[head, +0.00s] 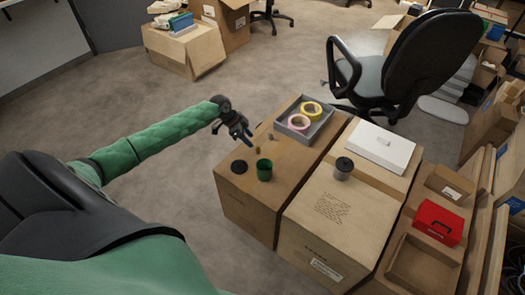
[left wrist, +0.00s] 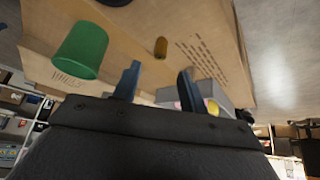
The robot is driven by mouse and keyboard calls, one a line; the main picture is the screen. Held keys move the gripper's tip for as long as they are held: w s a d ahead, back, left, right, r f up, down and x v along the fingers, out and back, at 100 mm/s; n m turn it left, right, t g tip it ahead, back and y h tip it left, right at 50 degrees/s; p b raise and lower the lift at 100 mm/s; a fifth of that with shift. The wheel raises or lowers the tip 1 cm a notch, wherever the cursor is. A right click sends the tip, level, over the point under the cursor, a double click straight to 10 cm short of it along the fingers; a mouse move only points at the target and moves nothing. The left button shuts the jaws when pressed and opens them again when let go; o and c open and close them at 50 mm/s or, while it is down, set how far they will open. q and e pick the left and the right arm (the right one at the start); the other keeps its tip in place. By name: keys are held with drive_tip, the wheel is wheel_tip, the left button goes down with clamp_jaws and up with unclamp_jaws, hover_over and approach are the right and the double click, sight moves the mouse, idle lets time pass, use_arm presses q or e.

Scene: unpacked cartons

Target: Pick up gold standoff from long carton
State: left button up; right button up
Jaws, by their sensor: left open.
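The long carton (head: 250,206) is the left one of the cartons standing together. A small gold standoff (head: 257,149) stands on its top, right of my left gripper (head: 239,138). In the left wrist view the gold standoff (left wrist: 161,47) shows beyond the gap between the fingertips (left wrist: 157,85), apart from both. My left gripper is open and empty, above the left edge of the carton. My right gripper is not in view.
Near the standoff are a green cup (head: 264,170), a black disc (head: 239,167) and another tiny item (head: 270,137). A grey tray (head: 318,127) with tape rolls lies at the far end. A neighbouring carton (head: 312,238) carries a dark-lidded jar (head: 343,169) and a white box (head: 381,147).

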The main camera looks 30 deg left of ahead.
sight(258, 147)
use_arm(q)
drive_tip(key=shift+s+f+m, duration=0.1)
drive_tip(key=shift+s+m, duration=0.15)
drive_tip(key=shift+m, duration=0.15)
drive_tip(key=shift+x, duration=1.2)
drive_tip(key=x, duration=0.4)
drive_tip(key=shift+w+d, duration=0.1)
drive_tip(key=shift+w, duration=0.3)
drive_tip(key=shift+w+d+f, duration=0.1)
drive_tip(key=shift+d+f, duration=0.1)
drive_tip(key=shift+f, duration=0.25)
clamp_jaws()
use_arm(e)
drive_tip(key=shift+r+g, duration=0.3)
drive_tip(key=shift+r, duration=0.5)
